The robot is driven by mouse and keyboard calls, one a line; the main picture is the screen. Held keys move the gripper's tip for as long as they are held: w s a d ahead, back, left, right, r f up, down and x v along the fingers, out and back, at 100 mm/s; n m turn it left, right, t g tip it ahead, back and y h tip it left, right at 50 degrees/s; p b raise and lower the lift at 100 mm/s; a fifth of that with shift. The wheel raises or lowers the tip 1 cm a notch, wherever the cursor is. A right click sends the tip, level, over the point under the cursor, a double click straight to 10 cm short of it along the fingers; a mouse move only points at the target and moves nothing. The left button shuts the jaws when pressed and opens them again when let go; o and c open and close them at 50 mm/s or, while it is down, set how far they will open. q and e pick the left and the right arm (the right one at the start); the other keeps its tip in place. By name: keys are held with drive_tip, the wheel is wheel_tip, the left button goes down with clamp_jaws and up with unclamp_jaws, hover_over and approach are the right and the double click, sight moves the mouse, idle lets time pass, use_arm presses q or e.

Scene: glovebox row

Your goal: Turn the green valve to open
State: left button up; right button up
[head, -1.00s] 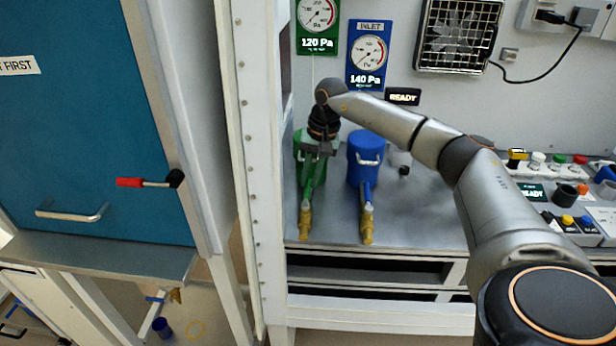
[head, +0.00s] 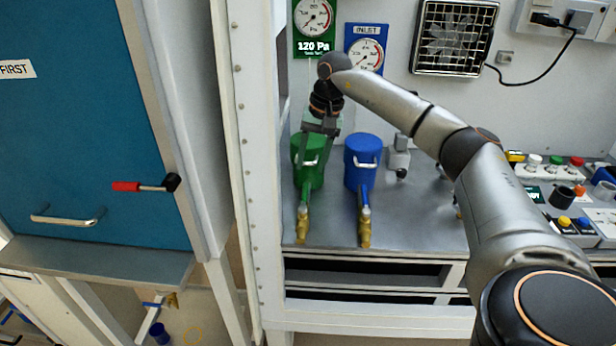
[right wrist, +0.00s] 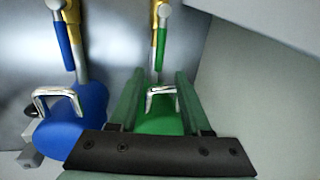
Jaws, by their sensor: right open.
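The green valve is a brass body (head: 302,226) with a green lever (head: 304,192), in front of a green canister (head: 309,172) on the bench. The lever looks roughly in line with the valve. In the right wrist view, the green lever (right wrist: 162,48) lies beyond my fingertips, pointing toward the canister. My right gripper (head: 318,140) is open and empty above the green canister, apart from the lever. In the right wrist view, the canister's silver handle (right wrist: 162,91) appears between the fingers. My left gripper is not in view.
A blue canister (head: 362,160) and a blue-levered brass valve (head: 365,230) stand just right of the green ones. A white frame post (head: 250,170) rises close on the left. A button panel (head: 578,228) is at the right. Bare bench lies between.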

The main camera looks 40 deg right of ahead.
wheel_tip(320, 180, up, 7)
drive_tip(key=shift+s+d+f, duration=0.15)
drive_tip(key=shift+s+d, duration=0.3)
idle(0.6)
